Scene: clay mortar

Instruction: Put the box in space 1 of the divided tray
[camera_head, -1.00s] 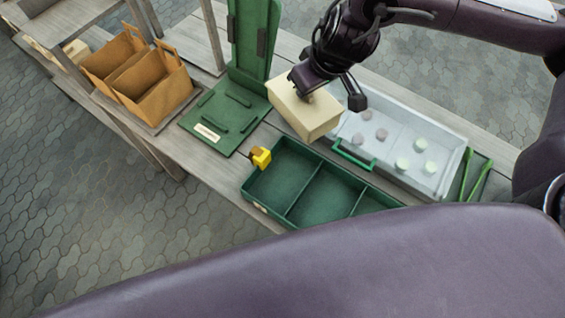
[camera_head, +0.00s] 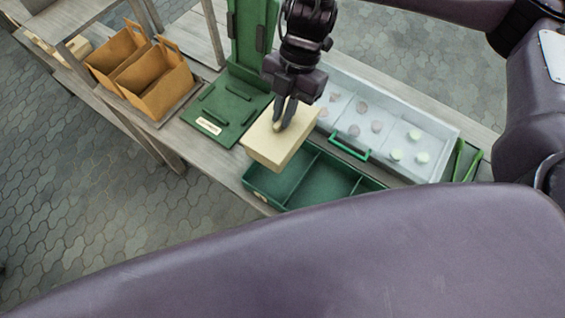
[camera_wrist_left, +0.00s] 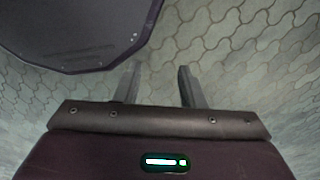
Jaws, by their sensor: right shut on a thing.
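The box (camera_head: 266,146) is cream coloured, and my right gripper (camera_head: 282,124) is shut on it from above. It appears raised over the left end of the green divided tray (camera_head: 322,182), covering part of the left compartment. The tray's middle compartment shows empty. Its right end and front are cut off by my own purple body part. My left gripper (camera_wrist_left: 160,78) shows only in the left wrist view, open and empty, over the paved floor.
A clear-lidded case (camera_head: 436,136) with several small discs and a green handle lies behind the tray. A green stand (camera_head: 226,108) and a brown two-part carrier (camera_head: 150,80) stand to the left. Green tongs-like sticks (camera_head: 466,160) lie at right.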

